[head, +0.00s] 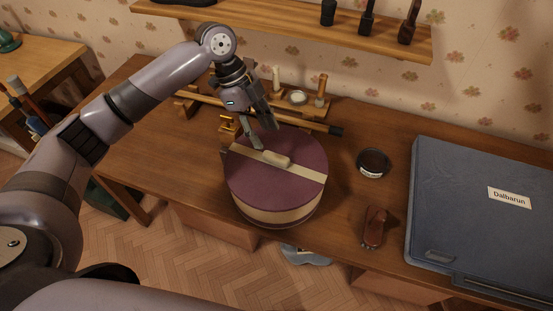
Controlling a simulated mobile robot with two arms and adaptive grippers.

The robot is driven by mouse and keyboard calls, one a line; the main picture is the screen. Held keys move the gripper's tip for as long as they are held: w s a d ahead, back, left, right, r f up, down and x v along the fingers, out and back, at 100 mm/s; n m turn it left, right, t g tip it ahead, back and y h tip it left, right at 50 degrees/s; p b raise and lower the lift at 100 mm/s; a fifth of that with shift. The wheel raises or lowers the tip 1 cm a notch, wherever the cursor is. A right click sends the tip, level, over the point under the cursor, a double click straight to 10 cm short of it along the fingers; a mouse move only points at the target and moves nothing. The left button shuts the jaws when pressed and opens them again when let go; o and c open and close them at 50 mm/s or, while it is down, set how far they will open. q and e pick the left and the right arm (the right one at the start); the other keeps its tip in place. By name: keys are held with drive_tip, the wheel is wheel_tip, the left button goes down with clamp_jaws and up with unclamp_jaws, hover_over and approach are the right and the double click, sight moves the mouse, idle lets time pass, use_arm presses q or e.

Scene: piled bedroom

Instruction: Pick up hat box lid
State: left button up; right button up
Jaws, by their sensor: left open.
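The round hat box (268,213) stands on the wooden desk, with a cream band around its side. Its maroon lid (290,198) is on top, crossed by a cream strip with a pale raised handle (277,160) near the middle. My left gripper (262,139) is open above the far part of the lid, its fingers pointing down close to the handle. I cannot tell whether a finger touches the lid. My right gripper is not in view.
A blue case labelled Dalbarun (480,215) fills the desk's right side. A dark round tin (373,163) and a brown leather item (375,228) lie between it and the box. A wooden rack with candles (298,98) stands behind. A shelf (300,22) hangs above.

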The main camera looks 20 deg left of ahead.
sight(276, 155)
use_arm(q)
drive_tip(key=x, duration=0.3)
drive_tip(key=shift+w, duration=0.1)
drive_tip(key=shift+d+f+p, duration=0.1)
drive_tip(key=shift+p, duration=0.3)
drive_tip(key=x, duration=0.1)
drive_tip(key=p+x, duration=0.1)
drive_tip(key=x, duration=0.2)
drive_tip(key=shift+w+f+p, duration=0.2)
drive_tip(key=shift+w+p, duration=0.1)
drive_tip(key=shift+p, duration=0.1)
drive_tip(key=shift+s+d+f, duration=0.1)
drive_tip(key=shift+d+f, duration=0.05)
drive_tip(key=shift+f, duration=0.1)
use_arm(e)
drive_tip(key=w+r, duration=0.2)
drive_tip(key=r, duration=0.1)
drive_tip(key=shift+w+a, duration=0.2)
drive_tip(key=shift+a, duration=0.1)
use_arm(q)
drive_tip(key=shift+c, duration=0.4)
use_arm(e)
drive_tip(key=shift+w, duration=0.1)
use_arm(q)
drive_tip(key=c, duration=0.4)
clamp_jaws()
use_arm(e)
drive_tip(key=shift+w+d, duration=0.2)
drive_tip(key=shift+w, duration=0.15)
